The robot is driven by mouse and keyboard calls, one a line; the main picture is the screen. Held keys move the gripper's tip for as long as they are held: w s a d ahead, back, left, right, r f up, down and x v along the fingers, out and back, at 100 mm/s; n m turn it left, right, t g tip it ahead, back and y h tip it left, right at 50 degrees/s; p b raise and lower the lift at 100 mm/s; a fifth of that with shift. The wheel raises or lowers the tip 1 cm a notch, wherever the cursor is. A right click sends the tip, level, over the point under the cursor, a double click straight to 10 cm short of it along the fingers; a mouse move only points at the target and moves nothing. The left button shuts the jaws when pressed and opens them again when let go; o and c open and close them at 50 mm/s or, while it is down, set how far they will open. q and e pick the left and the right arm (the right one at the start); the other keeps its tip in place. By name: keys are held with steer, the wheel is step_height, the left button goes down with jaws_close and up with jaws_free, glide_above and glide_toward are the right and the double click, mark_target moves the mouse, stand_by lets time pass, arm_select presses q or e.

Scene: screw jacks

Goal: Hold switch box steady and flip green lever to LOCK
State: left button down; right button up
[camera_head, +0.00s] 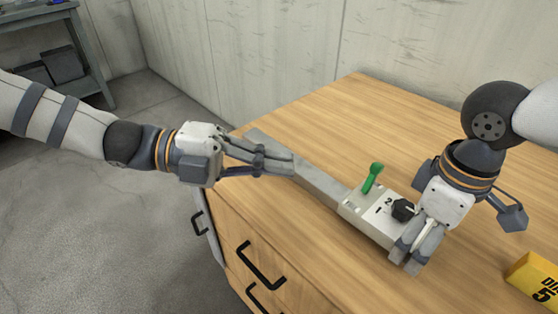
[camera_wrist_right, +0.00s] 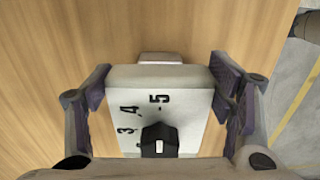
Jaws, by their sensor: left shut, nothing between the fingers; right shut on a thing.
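The pale grey switch box (camera_head: 362,215) lies on the wooden bench top, with the numbers 1 and 2 and a black knob (camera_head: 402,210) visible. The green lever (camera_head: 373,177) stands up from its far left part, leaning slightly right. My right gripper (camera_head: 412,262) is shut on the near right end of the box. The right wrist view shows its fingers on either side of the box (camera_wrist_right: 128,80), with numbers 3, 4 and 5 beside the knob. My left gripper (camera_head: 290,163) is shut and empty, left of the lever and apart from it.
A long grey bar (camera_head: 318,183) runs from the box toward the back left, passing by my left gripper's fingers; I cannot tell if they touch. A yellow block (camera_head: 535,278) lies at the right edge. The wooden bench (camera_head: 400,120) is clear behind the box. Black drawer handles (camera_head: 260,265) are in front.

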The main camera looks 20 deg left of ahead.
steer(key=o, duration=2)
steer(key=shift+f, duration=0.1)
steer(key=shift+o, duration=0.2)
